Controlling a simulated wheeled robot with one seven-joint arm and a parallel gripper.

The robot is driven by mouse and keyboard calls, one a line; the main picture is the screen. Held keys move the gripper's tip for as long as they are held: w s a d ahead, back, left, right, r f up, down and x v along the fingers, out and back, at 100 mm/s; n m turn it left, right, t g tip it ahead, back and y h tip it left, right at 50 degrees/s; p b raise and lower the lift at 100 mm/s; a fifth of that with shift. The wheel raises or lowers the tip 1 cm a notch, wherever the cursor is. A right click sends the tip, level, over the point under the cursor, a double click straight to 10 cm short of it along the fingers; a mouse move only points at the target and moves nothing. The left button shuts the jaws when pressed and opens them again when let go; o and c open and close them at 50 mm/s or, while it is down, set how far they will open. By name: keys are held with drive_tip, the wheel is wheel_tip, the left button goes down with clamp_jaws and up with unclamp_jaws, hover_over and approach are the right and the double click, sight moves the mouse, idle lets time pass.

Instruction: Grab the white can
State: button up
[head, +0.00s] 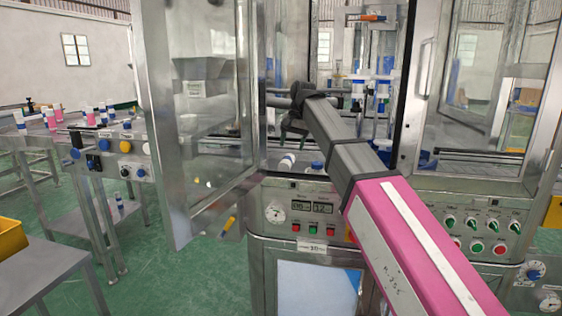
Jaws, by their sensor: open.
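My arm reaches through the open door into the machine. My dark gripper (292,134) is at its far end, pointing down and open, with nothing seen between its fingers. A small white can (287,161) with blue on it leans or lies on the machine's front ledge, just below the gripper and apart from it. A blue-capped item (317,165) is right beside it, partly cut off from view. More white cans (20,122) stand among pink ones (58,112) on the conveyor table at the left. Which white can is meant cannot be told.
The framed glass door (165,130) stands open left of my arm. A control panel (310,212) with buttons and gauges lies below the opening. Blue and clear cylinders (382,90) stand inside behind my arm. A grey table (45,275) with a yellow bin (10,238) is at lower left.

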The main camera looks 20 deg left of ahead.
sight(288, 158)
drive_tip(key=shift+s+a+f, duration=0.1)
drive_tip(key=shift+a+f, duration=0.2)
drive_tip(key=shift+f, duration=0.9)
drive_tip(key=shift+a+f, duration=0.35)
drive_tip(key=shift+f, duration=0.8)
drive_tip(key=shift+s+a+f, duration=0.1)
drive_tip(key=shift+a+f, duration=0.2)
drive_tip(key=shift+f, duration=0.9)
drive_tip(key=c, duration=0.7)
